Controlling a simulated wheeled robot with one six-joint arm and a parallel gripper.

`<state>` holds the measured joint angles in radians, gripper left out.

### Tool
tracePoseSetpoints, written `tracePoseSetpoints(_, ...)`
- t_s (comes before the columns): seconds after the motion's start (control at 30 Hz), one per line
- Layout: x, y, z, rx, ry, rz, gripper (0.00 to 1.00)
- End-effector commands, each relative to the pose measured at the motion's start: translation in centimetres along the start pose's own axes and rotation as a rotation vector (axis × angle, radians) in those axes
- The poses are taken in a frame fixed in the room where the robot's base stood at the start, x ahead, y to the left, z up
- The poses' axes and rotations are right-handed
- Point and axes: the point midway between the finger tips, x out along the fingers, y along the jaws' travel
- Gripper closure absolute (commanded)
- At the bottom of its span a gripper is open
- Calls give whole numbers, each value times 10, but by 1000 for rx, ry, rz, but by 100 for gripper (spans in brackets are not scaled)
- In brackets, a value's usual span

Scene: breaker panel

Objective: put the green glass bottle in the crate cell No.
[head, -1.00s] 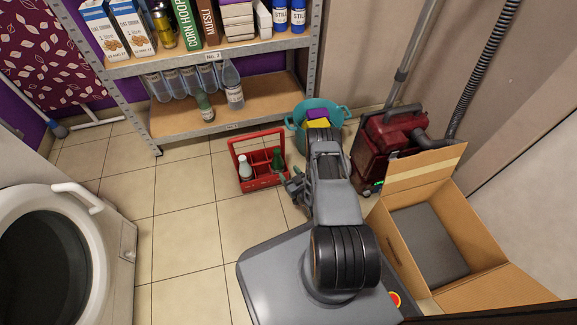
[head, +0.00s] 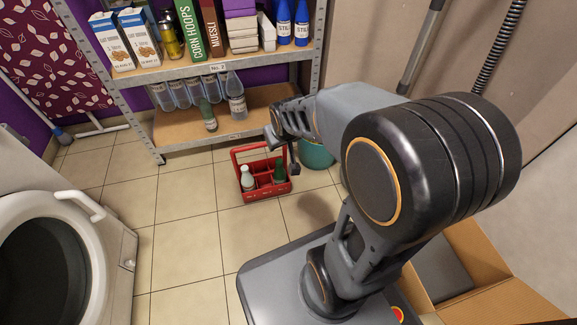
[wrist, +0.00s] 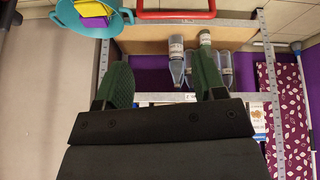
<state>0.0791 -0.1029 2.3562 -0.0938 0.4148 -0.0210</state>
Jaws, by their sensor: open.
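A green bottle with a pale label (head: 208,115) stands at the front of the lower shelf; in the wrist view, part of it (wrist: 205,39) shows beyond a fingertip. The red crate (head: 263,150) stands on the floor. It holds a white bottle (head: 247,179) in a left cell and a dark green bottle (head: 279,171) in a right cell. Small labels on its front are too small to read. My gripper (head: 281,144) is raised above the crate, before the shelf. In the wrist view its fingers (wrist: 163,82) are wide apart with nothing between them.
A teal tub (head: 316,154) is partly behind my arm. A cardboard box (head: 490,270) is at right, a washer (head: 60,240) at left.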

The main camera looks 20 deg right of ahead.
Motion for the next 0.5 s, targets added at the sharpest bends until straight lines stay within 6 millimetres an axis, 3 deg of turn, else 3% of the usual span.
tracePoseSetpoints(0.03, -21, -6, 13, 6, -28, -11, 36)
tracePoseSetpoints(0.2, -65, -22, 57, 22, -147, -49, 36)
tracePoseSetpoints(0.33, -83, -29, 79, 27, -203, -69, 36)
tracePoseSetpoints(0.5, -92, -33, 90, 28, -233, -79, 36)
